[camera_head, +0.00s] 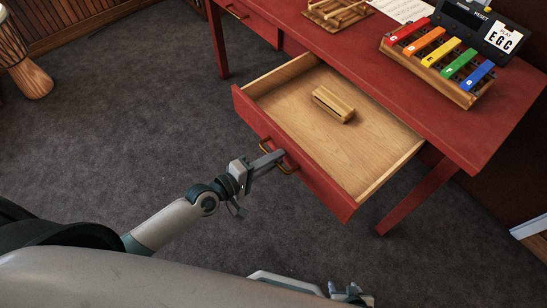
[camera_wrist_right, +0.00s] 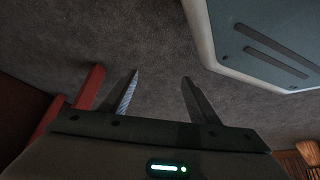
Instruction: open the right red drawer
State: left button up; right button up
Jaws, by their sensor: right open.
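The right red drawer (camera_head: 300,172) is pulled well out from the red desk (camera_head: 450,130), its pale wooden inside showing. A small wooden block (camera_head: 333,104) lies in it. On the drawer's front is a brass-coloured handle (camera_head: 289,169). My left gripper (camera_head: 277,157) is at the handle, its fingers together across the middle of it; they cover part of the handle. My right gripper is low at the bottom edge of the head view (camera_head: 350,294). In the right wrist view (camera_wrist_right: 160,77) its two fingers are apart with nothing between them, above the grey carpet.
A colourful glockenspiel-like instrument (camera_head: 437,62), a dark display device (camera_head: 490,30), a paper sheet (camera_head: 402,8) and a wooden item (camera_head: 338,12) are on the desktop. Another red drawer (camera_head: 250,22) is at the left. A drum (camera_head: 22,60) stands far left. Grey carpet (camera_head: 130,120) is clear.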

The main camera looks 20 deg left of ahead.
pick_arm(q)
jog(key=b+v, duration=0.2)
jog(key=v, duration=1.5)
jog(key=shift+s, duration=0.2)
pick_arm(e)
jog(key=shift+s+d+f+g+h, duration=0.15)
jog(key=shift+s+d+f+g, duration=0.2)
jog(key=shift+s+d, duration=0.2)
jog(key=shift+s+d+f+g+h, duration=0.15)
jog(key=shift+s+d+f+g, duration=0.1)
jog(key=shift+s+d+g, duration=0.3)
pick_arm(q)
jog(key=shift+a, duration=0.1)
pick_arm(e)
jog(key=shift+w+a, duration=0.2)
jog(key=shift+a, duration=0.05)
